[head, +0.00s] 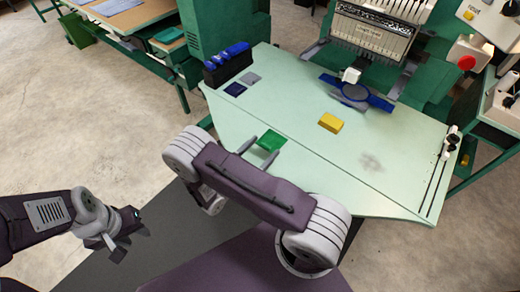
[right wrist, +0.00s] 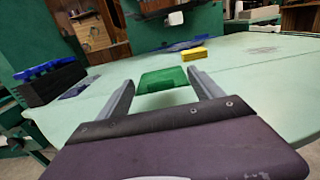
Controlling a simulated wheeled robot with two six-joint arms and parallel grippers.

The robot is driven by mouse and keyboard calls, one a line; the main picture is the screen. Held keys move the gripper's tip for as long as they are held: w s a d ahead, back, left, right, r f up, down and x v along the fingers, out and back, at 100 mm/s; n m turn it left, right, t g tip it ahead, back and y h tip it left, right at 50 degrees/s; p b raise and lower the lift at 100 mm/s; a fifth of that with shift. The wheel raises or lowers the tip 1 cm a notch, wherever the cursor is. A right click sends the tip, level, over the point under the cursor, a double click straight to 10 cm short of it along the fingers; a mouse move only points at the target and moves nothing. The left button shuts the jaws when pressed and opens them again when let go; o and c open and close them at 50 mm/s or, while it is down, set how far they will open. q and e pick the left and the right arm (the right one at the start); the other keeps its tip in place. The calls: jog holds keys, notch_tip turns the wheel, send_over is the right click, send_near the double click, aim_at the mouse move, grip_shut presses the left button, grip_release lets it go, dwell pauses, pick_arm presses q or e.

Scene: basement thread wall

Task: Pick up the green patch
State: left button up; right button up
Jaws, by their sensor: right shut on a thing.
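The green patch (head: 271,141) is at the left front part of the pale green table, between the fingertips of my right gripper (head: 258,150). In the right wrist view the patch (right wrist: 163,79) spans between the two grey fingers of the right gripper (right wrist: 165,88), which is shut on it. I cannot tell whether the patch touches the tabletop. My left gripper (head: 126,236) hangs low at the left, away from the table; its finger opening is unclear.
On the pale table (head: 330,180) lie a dark patch (head: 235,89) and a grey patch (head: 251,78) beside a dark rack with blue items (head: 227,62). A yellow block (head: 331,123) lies mid-table. An embroidery machine (head: 370,35) with a blue hoop (head: 380,101) stands behind. The right front tabletop is clear.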

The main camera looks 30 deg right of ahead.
jog(key=s+r+p, duration=0.1)
jog(key=s+r, duration=0.5)
jog(key=s, duration=0.4)
jog(key=w+a+n+t+y+p, duration=0.2)
jog(key=w+a+n+t+p, duration=0.1)
jog(key=w+a, duration=0.4)
jog(key=w+r+t+p, duration=0.1)
jog(key=p, duration=0.1)
jog(key=shift+y+p, duration=0.3)
jog(key=shift+p, duration=0.1)
